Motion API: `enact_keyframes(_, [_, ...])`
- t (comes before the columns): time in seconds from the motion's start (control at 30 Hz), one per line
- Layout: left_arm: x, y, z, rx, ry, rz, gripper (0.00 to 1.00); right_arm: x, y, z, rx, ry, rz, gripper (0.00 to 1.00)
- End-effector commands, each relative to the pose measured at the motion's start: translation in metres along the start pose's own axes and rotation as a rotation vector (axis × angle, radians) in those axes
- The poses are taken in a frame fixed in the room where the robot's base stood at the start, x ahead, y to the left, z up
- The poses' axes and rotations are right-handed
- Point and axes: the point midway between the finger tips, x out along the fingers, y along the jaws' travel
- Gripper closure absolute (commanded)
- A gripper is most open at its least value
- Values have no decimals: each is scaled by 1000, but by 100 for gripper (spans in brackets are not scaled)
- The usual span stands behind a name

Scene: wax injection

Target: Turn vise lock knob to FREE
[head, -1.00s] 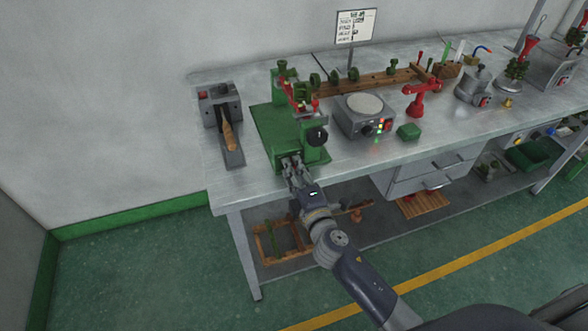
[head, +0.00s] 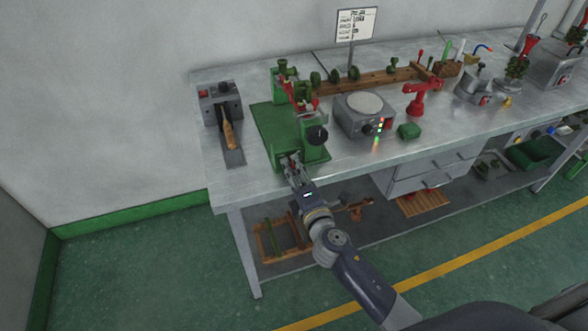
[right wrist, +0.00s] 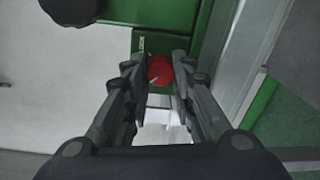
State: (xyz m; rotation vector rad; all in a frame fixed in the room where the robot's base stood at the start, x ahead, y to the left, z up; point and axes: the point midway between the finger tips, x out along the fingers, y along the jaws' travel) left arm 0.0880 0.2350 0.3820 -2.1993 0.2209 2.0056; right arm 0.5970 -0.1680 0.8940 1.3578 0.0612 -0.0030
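The green vise (head: 272,125) stands at the left part of the workbench. Its red lock knob (right wrist: 159,70), with a pale pointer line, shows on the green front face in the right wrist view. A small label (right wrist: 140,43) sits beside the knob, too small to read. My right gripper (head: 291,160) is at the vise's lower front, over the bench edge. In the right wrist view its fingertips (right wrist: 160,72) lie on both sides of the knob, close against it. My left gripper is not in view.
A grey device with a wooden handle (head: 228,134) stands left of the vise.

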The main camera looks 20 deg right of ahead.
Motion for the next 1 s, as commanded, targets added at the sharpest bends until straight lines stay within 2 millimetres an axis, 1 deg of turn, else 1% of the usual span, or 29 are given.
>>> enact_keyframes(0.03, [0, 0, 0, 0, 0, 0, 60, 0, -1, 0, -1, 0, -1, 67])
enact_keyframes(0.07, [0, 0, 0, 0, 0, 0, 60, 0, -1, 0, -1, 0, -1, 61])
enact_keyframes(0.1, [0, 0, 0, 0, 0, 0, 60, 0, -1, 0, -1, 0, -1, 56])
enact_keyframes(0.4, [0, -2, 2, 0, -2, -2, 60, 0, -2, 0, 3, 0, -3, 56])
enact_keyframes(0.53, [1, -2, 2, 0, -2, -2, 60, 0, -2, 0, 50, 3, -3, 56])
enact_keyframes(0.67, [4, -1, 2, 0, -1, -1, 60, 0, -2, 0, 181, 7, -1, 56])
enact_keyframes(1.0, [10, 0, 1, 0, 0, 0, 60, 0, -1, 0, 667, 31, 4, 56])
